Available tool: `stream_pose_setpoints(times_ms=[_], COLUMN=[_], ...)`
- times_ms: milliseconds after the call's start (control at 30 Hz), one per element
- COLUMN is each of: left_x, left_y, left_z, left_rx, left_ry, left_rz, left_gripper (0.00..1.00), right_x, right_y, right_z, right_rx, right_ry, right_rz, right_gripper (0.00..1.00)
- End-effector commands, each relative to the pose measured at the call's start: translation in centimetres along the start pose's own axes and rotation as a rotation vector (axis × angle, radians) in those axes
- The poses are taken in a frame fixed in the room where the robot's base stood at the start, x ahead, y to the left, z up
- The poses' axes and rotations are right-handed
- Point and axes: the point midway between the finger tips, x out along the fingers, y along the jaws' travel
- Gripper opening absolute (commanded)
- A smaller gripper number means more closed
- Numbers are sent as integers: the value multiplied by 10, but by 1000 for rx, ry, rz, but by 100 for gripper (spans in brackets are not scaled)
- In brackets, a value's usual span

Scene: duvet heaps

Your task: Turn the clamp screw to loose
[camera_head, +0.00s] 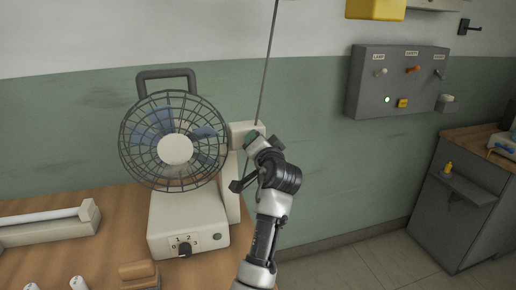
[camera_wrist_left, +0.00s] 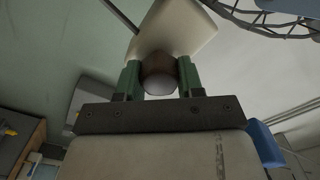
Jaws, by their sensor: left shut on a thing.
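A desk fan (camera_head: 175,148) with a dark wire cage stands on a wooden table. Its off-white upright has a block (camera_head: 243,129) at the top right. My left gripper (camera_head: 257,141) is at the right side of this block. In the left wrist view, the green fingers of my left gripper (camera_wrist_left: 158,72) are shut on the clamp screw (camera_wrist_left: 159,82), a round brown knob with a pale grey end. The off-white block (camera_wrist_left: 175,30) is just behind it. In the head view my gripper hides the screw. My right gripper is not in view.
The fan's base (camera_head: 187,220) has a numbered dial. A pale fixture (camera_head: 50,226) lies at the left of the table (camera_head: 110,250). A thin dark rod (camera_head: 268,60) rises behind my gripper. A grey switch panel (camera_head: 398,82) is on the wall; a grey cabinet (camera_head: 455,205) stands at right.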

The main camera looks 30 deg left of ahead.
Motion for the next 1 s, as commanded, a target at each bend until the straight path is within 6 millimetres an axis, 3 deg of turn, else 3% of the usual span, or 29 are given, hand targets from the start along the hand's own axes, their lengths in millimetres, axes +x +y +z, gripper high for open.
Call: stream_pose_setpoints(times_ms=[600, 633, 767, 800, 1000], left_x=[0, 0, 0, 0, 0], left_y=[2, 2, 2, 1, 1], left_z=[1, 1, 1, 1, 0], left_rx=[-44, -43, -43, -43, -44], left_ry=[-3, -3, -2, -2, -1], left_rz=[4, 5, 4, 3, 2], left_gripper=[14, 39, 59, 63, 63], right_x=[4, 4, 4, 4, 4], right_y=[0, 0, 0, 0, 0], right_z=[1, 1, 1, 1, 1], right_rx=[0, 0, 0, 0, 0], right_ry=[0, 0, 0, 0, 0], right_rz=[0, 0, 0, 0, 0], right_gripper=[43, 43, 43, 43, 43])
